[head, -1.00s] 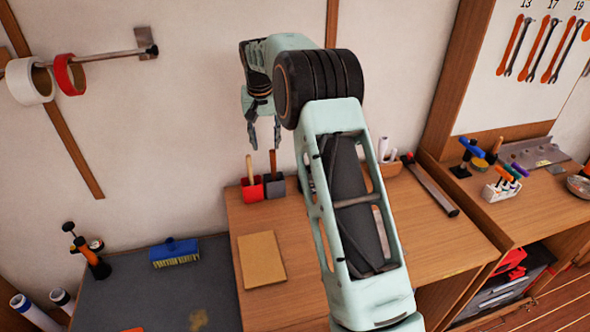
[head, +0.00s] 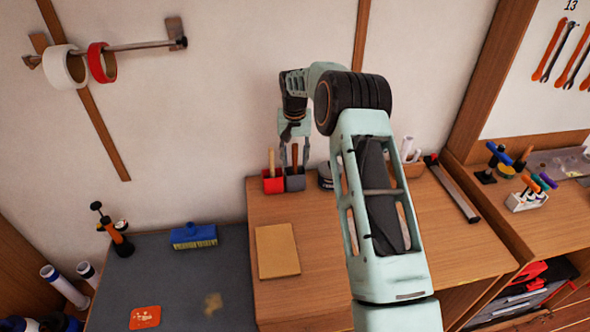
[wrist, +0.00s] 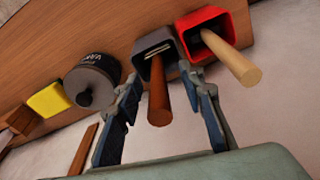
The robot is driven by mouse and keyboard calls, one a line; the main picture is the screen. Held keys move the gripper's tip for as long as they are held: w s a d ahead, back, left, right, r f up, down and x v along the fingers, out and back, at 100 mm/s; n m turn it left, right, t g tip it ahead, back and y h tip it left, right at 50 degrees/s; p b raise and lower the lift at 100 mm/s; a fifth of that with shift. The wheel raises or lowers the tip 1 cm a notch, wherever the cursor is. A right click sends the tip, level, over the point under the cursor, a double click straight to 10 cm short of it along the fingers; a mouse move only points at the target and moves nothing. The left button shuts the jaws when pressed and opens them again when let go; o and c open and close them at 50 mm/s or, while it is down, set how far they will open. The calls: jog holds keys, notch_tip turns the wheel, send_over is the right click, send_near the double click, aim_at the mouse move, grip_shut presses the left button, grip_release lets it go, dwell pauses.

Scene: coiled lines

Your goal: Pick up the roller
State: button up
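No roller head shows plainly. A dark brown handle (head: 294,156) stands in a grey cup (head: 295,181); in the wrist view the same handle (wrist: 158,98) rises from the grey cup (wrist: 164,43). What lies inside the cup is mostly hidden, so I cannot tell if it is the roller. A pale wooden handle (wrist: 232,58) stands in the red cup (wrist: 205,17) beside it. My gripper (head: 294,160) is above the grey cup. In the wrist view my gripper (wrist: 165,82) is open, with one finger on each side of the brown handle.
A dark lidded can (wrist: 94,80) stands close beside the grey cup. The wooden bench (head: 345,270) holds a tan board (head: 277,250). A blue brush (head: 194,235) lies on the dark bench at left. The wall is close behind the cups.

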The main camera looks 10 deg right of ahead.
jog(key=shift+w+f, duration=0.15)
jog(key=shift+f, duration=0.85)
grip_shut()
jog(key=shift+r, duration=0.15)
